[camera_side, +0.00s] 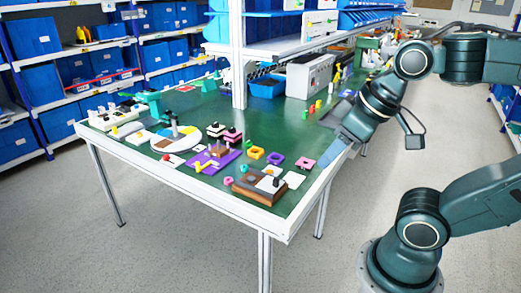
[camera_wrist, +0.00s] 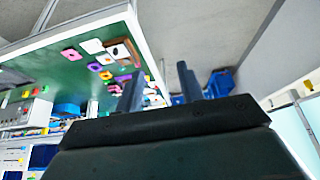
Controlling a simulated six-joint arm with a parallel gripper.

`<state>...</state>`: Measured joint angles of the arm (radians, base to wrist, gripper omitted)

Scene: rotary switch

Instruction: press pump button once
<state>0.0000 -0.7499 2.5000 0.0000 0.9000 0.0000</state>
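I cannot tell which part is the pump button; none is clearly marked as one. A brown block with a light plate and a dark knob (camera_side: 269,182) stands at the table's near right corner; it also shows small in the wrist view (camera_wrist: 122,51). A white panel with several small knobs (camera_side: 113,120) lies at the table's left end. My gripper (camera_side: 326,173) hangs by the table's right edge in the side view, apart from these parts. In the wrist view my gripper (camera_wrist: 160,72) has its two fingers apart with nothing between them.
The green table (camera_side: 290,130) holds a white round disc (camera_side: 172,143), a purple plate with a yellow piece (camera_side: 207,165) and several small coloured blocks. A white upright (camera_side: 238,75) carries a shelf above the table. Grey floor lies around it.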

